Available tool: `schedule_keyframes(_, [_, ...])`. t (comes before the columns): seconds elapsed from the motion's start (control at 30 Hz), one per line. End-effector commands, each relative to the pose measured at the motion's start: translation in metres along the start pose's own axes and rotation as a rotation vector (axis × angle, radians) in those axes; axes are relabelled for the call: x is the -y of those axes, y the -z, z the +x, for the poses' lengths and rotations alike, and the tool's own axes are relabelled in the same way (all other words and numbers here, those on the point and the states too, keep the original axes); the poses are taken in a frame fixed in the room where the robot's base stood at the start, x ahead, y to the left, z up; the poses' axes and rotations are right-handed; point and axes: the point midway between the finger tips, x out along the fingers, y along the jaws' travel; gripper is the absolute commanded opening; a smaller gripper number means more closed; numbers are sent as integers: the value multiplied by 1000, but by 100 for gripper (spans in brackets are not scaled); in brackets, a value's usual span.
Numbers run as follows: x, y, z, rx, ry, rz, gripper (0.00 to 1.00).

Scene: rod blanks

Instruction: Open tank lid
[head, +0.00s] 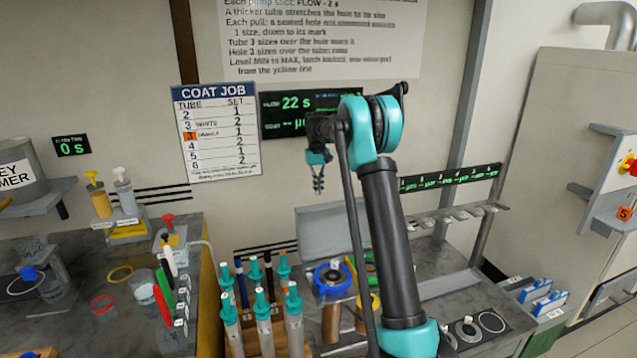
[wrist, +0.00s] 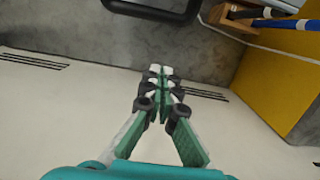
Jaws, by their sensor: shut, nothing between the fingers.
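My gripper (head: 318,186) hangs in the air above the right-hand bench in the head view, its fingers pointing down. In the wrist view the gripper (wrist: 157,75) shows with its two fingers together and nothing between them. A flat light grey panel (head: 325,229) stands behind the bench, below my gripper and apart from it. It may be the tank lid, but I cannot tell for certain. My arm hides part of the bench beside it. A dark loop-shaped bar (wrist: 150,10) lies ahead of the fingertips at the top of the wrist view, not touching them.
A rack of teal-capped tubes (head: 264,318) stands at the front middle. A blue ring-topped item (head: 332,279) is just right of it. A shelf rail (head: 452,215) runs along the wall at right. The left bench (head: 60,318) holds bottles and rings.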

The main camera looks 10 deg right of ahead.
Motion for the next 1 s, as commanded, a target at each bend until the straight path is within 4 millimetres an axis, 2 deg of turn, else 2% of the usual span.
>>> schedule_keyframes(0.1, [0,0,25,0,0,0,0])
schedule_keyframes(0.27, [0,-2,53,0,0,0,0])
schedule_keyframes(0.4, [0,-21,43,0,0,0,0])
schedule_keyframes(0.6, [0,-35,38,0,0,0,0])
schedule_keyframes(1.0, [0,-38,37,0,0,0,0])
